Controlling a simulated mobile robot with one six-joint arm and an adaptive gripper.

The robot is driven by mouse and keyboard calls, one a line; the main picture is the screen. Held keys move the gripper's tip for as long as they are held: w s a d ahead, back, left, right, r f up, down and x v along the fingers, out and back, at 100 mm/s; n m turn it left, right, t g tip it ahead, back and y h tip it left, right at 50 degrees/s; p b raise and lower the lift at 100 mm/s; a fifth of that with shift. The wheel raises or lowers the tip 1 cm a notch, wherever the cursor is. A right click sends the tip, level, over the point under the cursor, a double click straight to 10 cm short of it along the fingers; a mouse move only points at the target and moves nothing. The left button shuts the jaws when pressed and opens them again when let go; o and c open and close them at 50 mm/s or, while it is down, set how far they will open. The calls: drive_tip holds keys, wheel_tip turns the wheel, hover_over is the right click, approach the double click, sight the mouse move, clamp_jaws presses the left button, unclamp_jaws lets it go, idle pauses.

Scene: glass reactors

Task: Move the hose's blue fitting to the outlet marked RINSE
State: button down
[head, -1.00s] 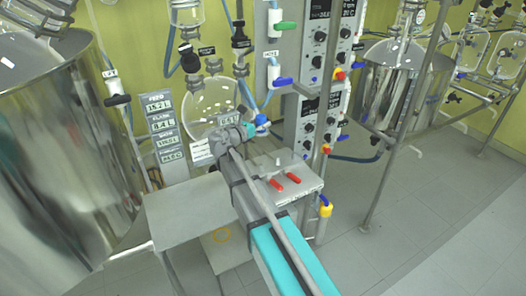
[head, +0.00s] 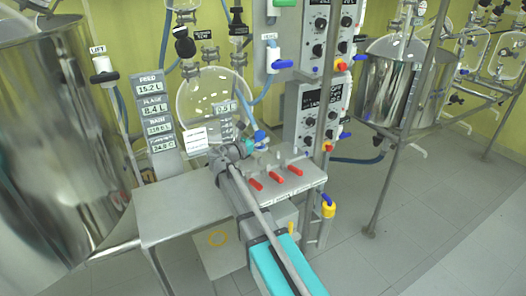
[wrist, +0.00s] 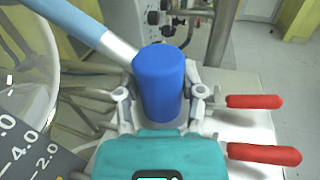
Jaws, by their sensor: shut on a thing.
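The hose's blue fitting (head: 260,136) is in my gripper (head: 251,145), above the back of the small metal shelf. In the wrist view the fitting (wrist: 160,80) is a blue cylinder standing roughly upright between the two fingers of my gripper (wrist: 160,105). The light blue hose (wrist: 85,25) runs from behind the fitting to the upper left. Red-handled valves (head: 278,177) sit on the shelf to the right of my gripper. Labels on the shelf's front edge are too small to read, so I cannot tell which outlet is RINSE. The fitting's lower end is hidden by my gripper.
The shelf (head: 165,213) has bare room at its left. A round glass vessel (head: 205,95) stands behind my gripper, with a column of readout plates (head: 156,113) to its left. A control panel (head: 313,110) and metal post stand right. A large steel tank (head: 60,130) fills the left.

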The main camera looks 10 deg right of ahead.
drive_tip(key=shift+f+b, duration=0.35)
drive_tip(key=shift+f, duration=0.35)
drive_tip(key=shift+f+b, duration=0.25)
drive_tip(key=shift+b, duration=0.05)
